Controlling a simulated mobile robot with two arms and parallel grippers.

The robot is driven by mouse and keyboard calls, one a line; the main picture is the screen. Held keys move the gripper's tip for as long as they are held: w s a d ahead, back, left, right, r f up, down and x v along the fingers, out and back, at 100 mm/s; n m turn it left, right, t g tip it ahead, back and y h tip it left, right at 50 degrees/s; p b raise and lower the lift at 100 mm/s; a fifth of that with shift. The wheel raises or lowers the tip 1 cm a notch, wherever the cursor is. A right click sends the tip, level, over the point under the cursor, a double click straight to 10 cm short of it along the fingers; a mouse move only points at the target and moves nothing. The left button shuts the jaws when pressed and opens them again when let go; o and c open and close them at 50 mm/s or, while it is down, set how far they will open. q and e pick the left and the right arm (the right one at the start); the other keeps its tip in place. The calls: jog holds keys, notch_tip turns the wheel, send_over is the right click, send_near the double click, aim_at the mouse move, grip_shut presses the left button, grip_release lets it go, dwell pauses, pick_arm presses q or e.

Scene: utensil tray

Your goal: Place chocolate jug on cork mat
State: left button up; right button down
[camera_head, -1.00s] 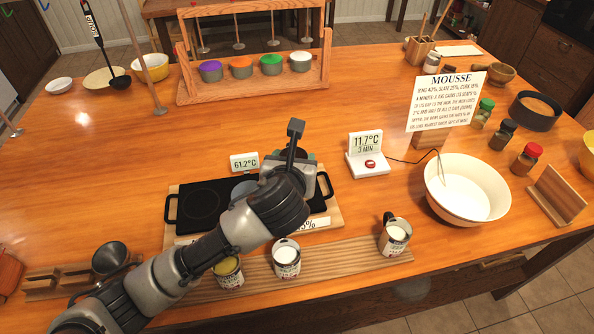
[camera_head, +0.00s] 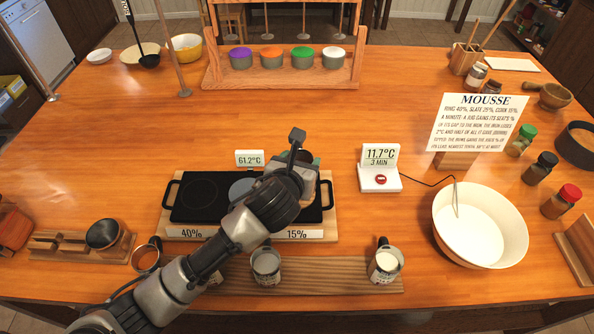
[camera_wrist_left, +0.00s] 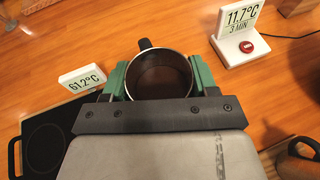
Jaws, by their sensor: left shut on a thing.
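The chocolate jug (camera_wrist_left: 160,78), a round metal jug with dark contents and a black handle, is between the green fingers of my left gripper (camera_wrist_left: 160,88) in the left wrist view. The gripper (camera_head: 306,168) is shut on it. In the head view only a dark bit of the jug (camera_head: 305,156) shows behind the gripper, above the right part of the warming board (camera_head: 178,231). The board carries 40% and 15% labels. My gripper and forearm cover the spot behind the 15% label, so I cannot make out the cork mat or whether the jug touches anything. My right gripper is not in view.
A 61.2°C display (camera_head: 250,158) stands behind the board, and an 11.7°C timer (camera_head: 380,168) to its right. A large cream bowl (camera_head: 481,225) is at right. Bare table lies behind the displays.

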pick_arm(q)
jog(key=shift+w+a+f, duration=0.3)
jog(key=shift+w+f, duration=0.15)
jog(key=shift+f, duration=1.9)
jog(key=shift+f, duration=0.15)
jog(key=o, duration=1)
jog(key=shift+o, duration=0.2)
jog(key=v, duration=1.2)
